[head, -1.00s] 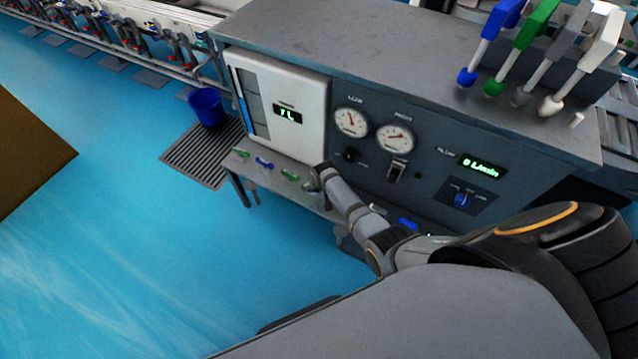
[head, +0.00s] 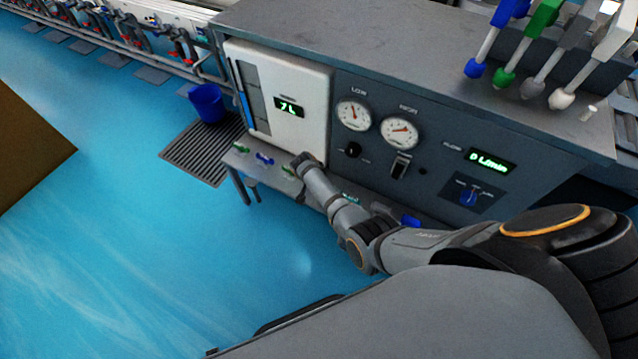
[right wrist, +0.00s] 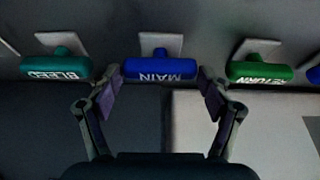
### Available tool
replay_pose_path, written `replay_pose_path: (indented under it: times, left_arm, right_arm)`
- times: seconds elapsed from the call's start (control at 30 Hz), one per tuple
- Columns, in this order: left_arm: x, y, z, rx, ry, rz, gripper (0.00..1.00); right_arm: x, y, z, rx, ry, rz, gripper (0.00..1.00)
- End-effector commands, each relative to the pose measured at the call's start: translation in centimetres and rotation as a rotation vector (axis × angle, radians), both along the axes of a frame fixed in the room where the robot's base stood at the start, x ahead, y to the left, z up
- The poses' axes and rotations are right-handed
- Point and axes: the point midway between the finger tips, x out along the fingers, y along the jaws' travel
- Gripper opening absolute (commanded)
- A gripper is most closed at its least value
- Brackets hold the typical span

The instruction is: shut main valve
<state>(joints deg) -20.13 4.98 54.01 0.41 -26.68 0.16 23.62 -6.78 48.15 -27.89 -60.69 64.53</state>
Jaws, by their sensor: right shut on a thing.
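The main valve's blue handle (right wrist: 161,70), marked MAIN, lies crosswise in the right wrist view. My right gripper (right wrist: 160,96) has one finger at each end of this handle and is shut on it. In the head view my right gripper (head: 303,163) is at the row of handles below the white panel and hides the main valve there. My left gripper is in neither current view.
A teal BLEED handle (right wrist: 56,67) and a green RETURN handle (right wrist: 259,71) flank the main handle closely. The console front has two gauges (head: 354,115) and a flow display (head: 487,161). A blue bucket (head: 207,103) stands by a floor grate (head: 195,156).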

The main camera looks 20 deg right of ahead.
Motion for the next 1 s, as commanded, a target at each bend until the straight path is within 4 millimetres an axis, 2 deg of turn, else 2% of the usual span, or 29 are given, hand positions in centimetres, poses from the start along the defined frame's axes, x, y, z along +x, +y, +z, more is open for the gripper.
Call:
replay_pose_path:
  times: [0.57, 0.6, 0.73, 1.0]
  left_arm:
    - [0.37, -0.03, 0.07, 0.000, -0.001, 0.000, 0.00]
    - [0.37, -0.04, 0.06, 0.000, -0.001, 0.000, 0.00]
    - [0.36, -0.04, 0.06, 0.000, -0.001, 0.000, 0.00]
    - [0.33, -0.04, 0.05, 0.000, -0.001, 0.000, 0.00]
  right_arm:
    - [-0.06, 0.09, -0.06, 0.003, 0.001, -0.034, 0.48]
    - [-0.07, 0.10, -0.06, 0.003, 0.001, -0.034, 0.82]
    - [-0.04, 0.08, -0.05, 0.003, 0.001, -0.033, 0.99]
    - [-0.01, 0.04, -0.02, 0.001, 0.000, -0.032, 1.00]
